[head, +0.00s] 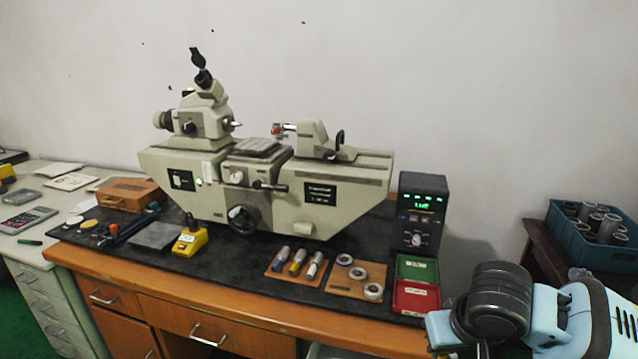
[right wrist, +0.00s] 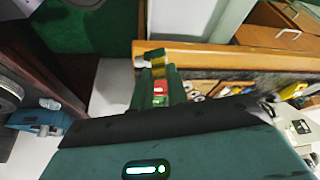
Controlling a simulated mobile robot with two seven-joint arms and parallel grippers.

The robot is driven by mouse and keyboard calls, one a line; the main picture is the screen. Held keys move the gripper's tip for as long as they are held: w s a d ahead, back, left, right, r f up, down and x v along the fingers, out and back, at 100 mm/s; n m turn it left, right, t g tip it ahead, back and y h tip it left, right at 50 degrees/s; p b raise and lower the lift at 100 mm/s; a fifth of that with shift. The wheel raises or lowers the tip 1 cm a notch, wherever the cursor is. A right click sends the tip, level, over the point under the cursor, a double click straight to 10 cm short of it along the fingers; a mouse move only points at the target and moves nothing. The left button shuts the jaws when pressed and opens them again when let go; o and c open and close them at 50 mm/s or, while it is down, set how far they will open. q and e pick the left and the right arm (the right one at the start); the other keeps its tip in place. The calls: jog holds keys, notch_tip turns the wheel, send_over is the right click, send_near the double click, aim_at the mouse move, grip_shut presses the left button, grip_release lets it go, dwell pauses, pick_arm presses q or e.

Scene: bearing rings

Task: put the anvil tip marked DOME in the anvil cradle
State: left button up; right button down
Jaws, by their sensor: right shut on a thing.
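Three small silver cylinders with coloured bands, which look like the tips (head: 298,262), lie side by side on a wooden board (head: 272,273) at the front of the bench. Their markings are too small to read, so I cannot tell which says DOME. I cannot make out the anvil cradle for sure; the measuring machine (head: 240,178) stands behind the board. My right gripper (right wrist: 155,62) shows in the right wrist view with green fingers and yellow near the tips. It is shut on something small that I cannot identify. My left gripper is not in view.
A second board with several rings (head: 358,278) lies to the right of the tips. Beside it are a green tray (head: 417,268), a red tray (head: 416,297) and a dark display unit (head: 420,213). A yellow stand (head: 190,238) is at the left. A blue crate (head: 590,232) holds grey tubes.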

jog(key=shift+d+r+m, duration=0.15)
jog(key=shift+r+m, duration=0.15)
jog(key=shift+f, duration=0.1)
dwell(0.6)
jog(key=s+f, duration=1.1)
jog(key=f, duration=0.5)
jog(key=shift+s+f, duration=0.35)
jog(key=shift+f, duration=0.05)
jog(key=shift+w, duration=0.1)
